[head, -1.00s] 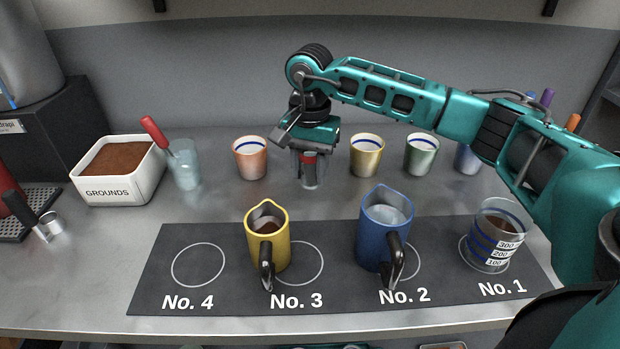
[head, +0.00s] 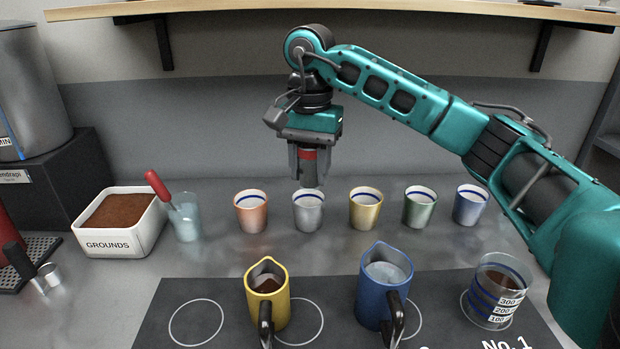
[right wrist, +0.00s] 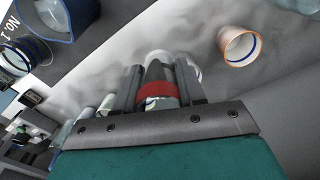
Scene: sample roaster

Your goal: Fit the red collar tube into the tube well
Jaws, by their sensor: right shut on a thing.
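The red collar tube (head: 309,168) is a grey tube with a red band near its top. My right gripper (head: 309,178) is shut on it and holds it upright in the air, above the silver cup. In the right wrist view the red band (right wrist: 158,90) shows between the two fingers of my right gripper (right wrist: 157,76). I cannot pick out the tube well in either view. My left gripper is not in view.
Orange (head: 251,212), silver (head: 308,212), yellow (head: 365,209), green (head: 419,208) and blue (head: 469,206) cups stand in a row. Yellow (head: 268,297) and blue (head: 383,293) pitchers and a glass beaker (head: 496,290) stand in front. The grounds box (head: 122,243) is left. A shelf (head: 400,13) hangs above.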

